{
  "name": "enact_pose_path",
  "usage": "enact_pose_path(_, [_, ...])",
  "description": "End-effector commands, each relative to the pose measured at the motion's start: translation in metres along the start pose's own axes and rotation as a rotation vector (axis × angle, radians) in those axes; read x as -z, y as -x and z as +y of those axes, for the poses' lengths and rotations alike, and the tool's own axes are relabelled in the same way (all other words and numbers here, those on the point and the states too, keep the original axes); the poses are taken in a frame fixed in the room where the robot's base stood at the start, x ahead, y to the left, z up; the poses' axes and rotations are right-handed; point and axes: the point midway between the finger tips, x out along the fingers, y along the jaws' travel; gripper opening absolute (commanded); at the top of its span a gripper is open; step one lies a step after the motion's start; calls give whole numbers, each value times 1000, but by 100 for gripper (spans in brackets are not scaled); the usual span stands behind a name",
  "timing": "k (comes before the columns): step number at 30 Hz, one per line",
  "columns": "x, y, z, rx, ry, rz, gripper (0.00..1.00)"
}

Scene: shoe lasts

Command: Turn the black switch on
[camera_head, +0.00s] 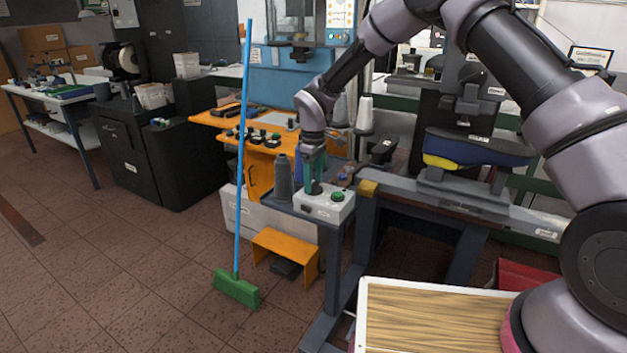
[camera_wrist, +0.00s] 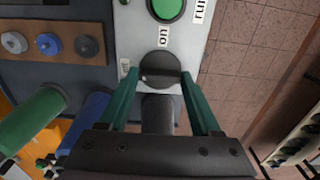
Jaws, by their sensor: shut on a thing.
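A white control box (camera_head: 322,206) sits on the end of a grey bench in the head view. It also shows in the wrist view (camera_wrist: 205,45), with a green button (camera_wrist: 167,9), an "on" label (camera_wrist: 163,37) and a "run" label (camera_wrist: 200,10). The round black switch (camera_wrist: 161,68) is below the "on" label. My gripper (camera_head: 314,190) points down over the box. In the wrist view its teal fingers (camera_wrist: 161,76) close on both sides of the black switch. My gripper hides the switch in the head view. I cannot tell the switch's setting.
In the wrist view, green (camera_wrist: 32,120) and blue (camera_wrist: 88,120) cylinders stand near the left finger. A blue-handled broom (camera_head: 242,150) stands farther left.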

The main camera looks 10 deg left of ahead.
Motion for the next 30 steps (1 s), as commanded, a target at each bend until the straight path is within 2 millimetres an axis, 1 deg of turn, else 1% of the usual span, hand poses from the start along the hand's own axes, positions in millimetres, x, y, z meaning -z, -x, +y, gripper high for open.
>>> enact_pose_path(5, [0, 0, 0, -1, -22, 0, 9])
enact_pose_path(11, [0, 1, 0, -1, -105, 1, 9])
enact_pose_path(17, [0, 1, 0, -2, -260, 1, 9])
enact_pose_path(30, [0, 1, 0, -2, -678, 2, 9])
